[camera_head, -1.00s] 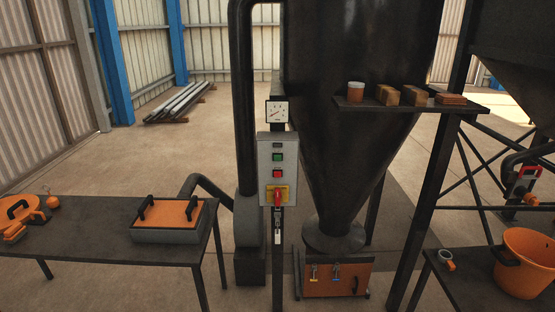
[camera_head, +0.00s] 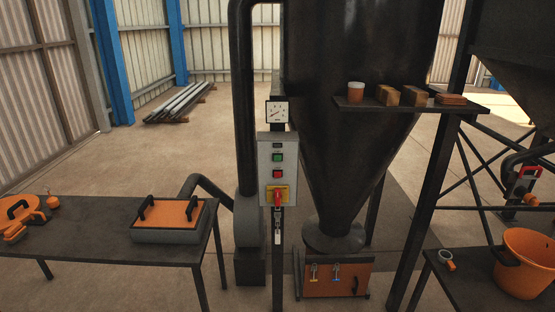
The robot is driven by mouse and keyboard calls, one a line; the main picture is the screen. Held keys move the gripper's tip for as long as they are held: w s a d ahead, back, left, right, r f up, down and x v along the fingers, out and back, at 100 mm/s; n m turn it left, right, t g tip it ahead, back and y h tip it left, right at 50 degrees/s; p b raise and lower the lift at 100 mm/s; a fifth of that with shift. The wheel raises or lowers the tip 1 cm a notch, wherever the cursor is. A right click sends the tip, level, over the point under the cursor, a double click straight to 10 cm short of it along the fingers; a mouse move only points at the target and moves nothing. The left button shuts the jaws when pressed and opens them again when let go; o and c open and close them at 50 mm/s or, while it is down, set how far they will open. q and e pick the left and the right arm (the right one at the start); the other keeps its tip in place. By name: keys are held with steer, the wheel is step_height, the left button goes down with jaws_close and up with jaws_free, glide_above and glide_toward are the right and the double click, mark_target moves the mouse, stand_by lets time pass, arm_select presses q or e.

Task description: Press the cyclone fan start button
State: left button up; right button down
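A grey control box (camera_head: 266,168) stands on a post in the middle of the head view, in front of the dark cyclone. It carries a green button (camera_head: 277,157) above a red button (camera_head: 277,174). Below them is a red switch handle (camera_head: 278,197) on a yellow plate (camera_head: 288,190). A small dark element (camera_head: 277,145) sits above the green button. A white dial gauge (camera_head: 277,112) is mounted over the box. Any lettering is too small to read. Neither of my grippers shows in the view.
A dark table (camera_head: 100,238) with an orange-lidded box (camera_head: 170,215) stands at left. A shelf (camera_head: 440,108) with blocks hangs right of the cyclone cone (camera_head: 345,160). An orange bucket (camera_head: 522,265) stands on a table at lower right. An orange-fronted box (camera_head: 345,282) sits under the cone.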

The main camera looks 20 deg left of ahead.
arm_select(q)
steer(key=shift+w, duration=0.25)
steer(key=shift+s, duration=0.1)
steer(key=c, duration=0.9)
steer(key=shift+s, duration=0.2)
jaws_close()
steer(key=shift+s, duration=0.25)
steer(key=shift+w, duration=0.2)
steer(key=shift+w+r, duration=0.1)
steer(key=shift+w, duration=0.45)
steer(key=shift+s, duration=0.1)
